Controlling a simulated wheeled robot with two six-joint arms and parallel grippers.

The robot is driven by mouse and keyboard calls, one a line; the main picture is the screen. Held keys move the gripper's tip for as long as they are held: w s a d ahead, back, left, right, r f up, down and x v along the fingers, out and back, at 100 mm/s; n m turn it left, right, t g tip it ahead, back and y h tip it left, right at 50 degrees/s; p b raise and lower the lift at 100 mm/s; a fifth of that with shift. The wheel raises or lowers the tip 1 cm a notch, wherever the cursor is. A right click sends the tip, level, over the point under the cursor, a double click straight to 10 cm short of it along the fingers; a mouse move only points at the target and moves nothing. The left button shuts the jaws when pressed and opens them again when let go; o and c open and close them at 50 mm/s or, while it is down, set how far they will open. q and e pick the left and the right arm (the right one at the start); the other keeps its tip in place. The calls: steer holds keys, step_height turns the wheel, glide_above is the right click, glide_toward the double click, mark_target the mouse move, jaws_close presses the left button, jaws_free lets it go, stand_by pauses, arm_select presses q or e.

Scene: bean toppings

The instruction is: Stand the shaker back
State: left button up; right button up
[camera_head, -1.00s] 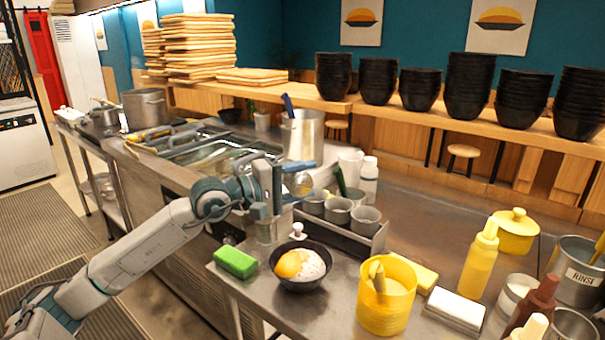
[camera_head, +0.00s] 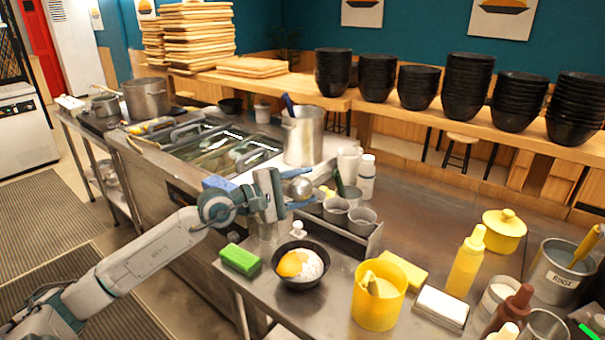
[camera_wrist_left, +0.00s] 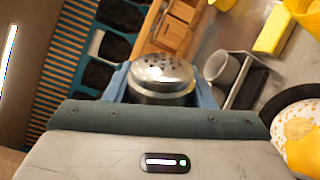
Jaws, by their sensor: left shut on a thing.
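The shaker (camera_head: 301,188) is a small silver metal can. My left gripper (camera_head: 296,189) is shut on it and holds it up near the left end of the cup rack (camera_head: 368,248). In the left wrist view the shaker (camera_wrist_left: 162,76) sits between the two blue fingers, with its domed, perforated lid showing. The head view does not show clearly how far it tilts or whether it touches anything below. Part of the rack is hidden behind the gripper. My right gripper is not seen.
A black bowl (camera_head: 299,281) with rice and egg stands in front of the rack, beside a green sponge (camera_head: 240,260). White bottles (camera_head: 366,180) and a tall steel pot (camera_head: 302,137) stand behind. A yellow tub (camera_head: 379,300) is at right. Bare counter lies beyond the rack.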

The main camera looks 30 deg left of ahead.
arm_select(q)
steer(key=n+p, duration=1)
steer(key=shift+r+n, duration=0.35)
steer(key=shift+n, duration=0.05)
steer(key=shift+f+n+p, duration=0.15)
steer(key=shift+n+p, duration=0.7)
steer(key=shift+n, duration=0.15)
steer(key=shift+f+n, duration=0.2)
steer(key=shift+n, duration=0.2)
